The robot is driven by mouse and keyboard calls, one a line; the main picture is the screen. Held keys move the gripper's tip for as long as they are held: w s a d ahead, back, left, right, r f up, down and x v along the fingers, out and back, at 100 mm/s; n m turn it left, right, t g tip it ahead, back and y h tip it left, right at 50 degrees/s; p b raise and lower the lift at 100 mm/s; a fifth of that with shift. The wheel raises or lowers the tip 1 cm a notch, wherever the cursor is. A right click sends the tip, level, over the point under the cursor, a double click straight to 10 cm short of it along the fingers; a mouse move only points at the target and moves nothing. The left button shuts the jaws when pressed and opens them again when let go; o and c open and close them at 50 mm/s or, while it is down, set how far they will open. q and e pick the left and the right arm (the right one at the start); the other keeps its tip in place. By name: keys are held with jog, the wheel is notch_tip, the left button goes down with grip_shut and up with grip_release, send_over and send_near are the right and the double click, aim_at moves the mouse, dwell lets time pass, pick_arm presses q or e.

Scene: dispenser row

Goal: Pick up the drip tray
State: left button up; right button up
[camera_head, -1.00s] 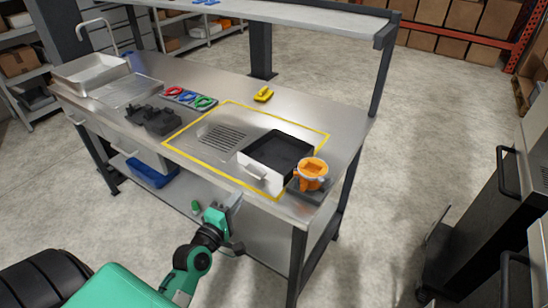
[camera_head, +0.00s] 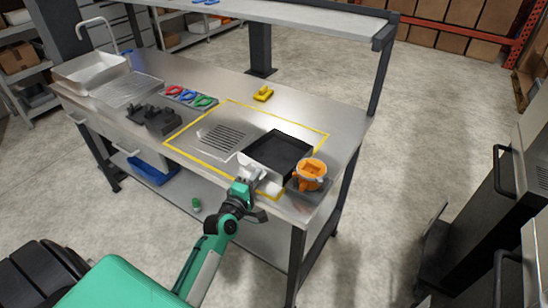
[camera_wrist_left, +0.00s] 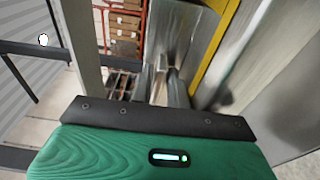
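The drip tray (camera_head: 279,153) is a dark, shallow rectangular pan with a pale front wall. It sits on the steel bench inside the yellow outline, to the right of the slotted grille (camera_head: 222,137). My left gripper (camera_head: 252,174) is at the tray's front side, where the handle is, and hides the handle and part of the front wall. The left wrist view shows the two grey fingers (camera_wrist_left: 168,88) with a gap between them, pointing at a shiny metal face. I cannot make out contact with the handle. My right gripper is not in view.
An orange container (camera_head: 311,172) stands close to the tray's right side. A yellow object (camera_head: 263,93) lies behind the yellow outline. A black rack (camera_head: 153,120), coloured rings (camera_head: 188,96) and a metal basin (camera_head: 90,71) are to the left. A raised shelf (camera_head: 290,14) spans the back.

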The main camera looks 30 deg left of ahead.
pick_arm(q)
grip_shut()
dwell(1.4)
